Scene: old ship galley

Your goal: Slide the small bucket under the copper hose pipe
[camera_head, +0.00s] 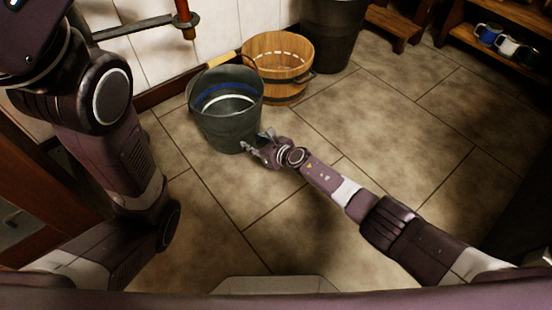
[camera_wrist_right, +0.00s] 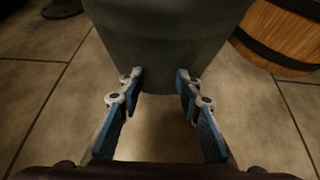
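A grey metal bucket (camera_head: 223,127) with a blue band inside stands upright on the tiled floor. A reddish copper pipe (camera_head: 183,12) hangs down at the top left by the wall, its lower end in a dark bracket; the bucket is below and to the right of it in the picture. My right gripper (camera_head: 257,143) is low at the bucket's near right side. In the right wrist view its fingers (camera_wrist_right: 157,80) are spread and empty, with the bucket wall (camera_wrist_right: 160,40) just ahead of the fingertips; contact is unclear. My left arm shows, but its gripper does not.
A wooden bucket (camera_head: 284,85) stands right behind the grey one. A dark bin (camera_head: 335,35) is farther back. A wooden stool (camera_head: 395,25) and a shelf with mugs (camera_head: 488,34) are at the upper right. The floor in front and to the right is clear.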

